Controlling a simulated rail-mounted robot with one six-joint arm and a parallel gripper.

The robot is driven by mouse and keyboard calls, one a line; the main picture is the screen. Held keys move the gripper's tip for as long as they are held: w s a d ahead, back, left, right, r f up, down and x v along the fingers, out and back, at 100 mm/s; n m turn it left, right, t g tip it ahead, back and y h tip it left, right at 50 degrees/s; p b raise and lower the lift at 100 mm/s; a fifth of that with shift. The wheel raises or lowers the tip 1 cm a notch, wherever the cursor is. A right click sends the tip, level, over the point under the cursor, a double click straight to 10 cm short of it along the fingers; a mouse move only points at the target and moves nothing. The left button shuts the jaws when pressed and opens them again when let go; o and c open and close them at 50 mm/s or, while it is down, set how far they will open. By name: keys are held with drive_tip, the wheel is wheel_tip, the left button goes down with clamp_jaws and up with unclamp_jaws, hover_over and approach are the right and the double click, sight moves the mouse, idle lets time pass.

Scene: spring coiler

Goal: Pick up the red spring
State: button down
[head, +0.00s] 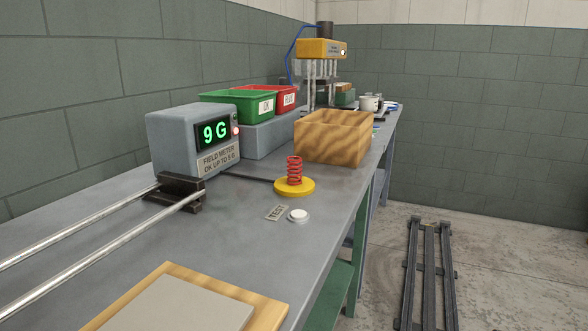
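The red spring (294,170) stands upright on a round yellow disc (294,187) on the grey workbench (240,222). A white round button (298,215) and a "TEST" label (276,212) are on the bench in front of the disc. My gripper is not in this view.
A wooden box (333,138) stands behind the spring. Green (232,105) and red (286,97) bins sit behind the meter. Two metal rods (90,232) run along the left. A wooden board (190,305) lies in front. Floor rails (430,275) are at right.

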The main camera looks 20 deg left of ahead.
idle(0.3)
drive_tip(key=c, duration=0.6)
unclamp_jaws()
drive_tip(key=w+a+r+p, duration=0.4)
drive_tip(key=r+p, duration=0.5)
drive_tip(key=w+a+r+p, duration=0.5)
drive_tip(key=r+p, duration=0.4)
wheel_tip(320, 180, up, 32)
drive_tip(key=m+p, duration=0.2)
drive_tip(key=p, duration=3)
hover_over(294, 158)
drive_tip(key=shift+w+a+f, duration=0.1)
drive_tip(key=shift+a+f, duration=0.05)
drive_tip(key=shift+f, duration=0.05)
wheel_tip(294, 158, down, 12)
drive_tip(key=b, duration=1.2)
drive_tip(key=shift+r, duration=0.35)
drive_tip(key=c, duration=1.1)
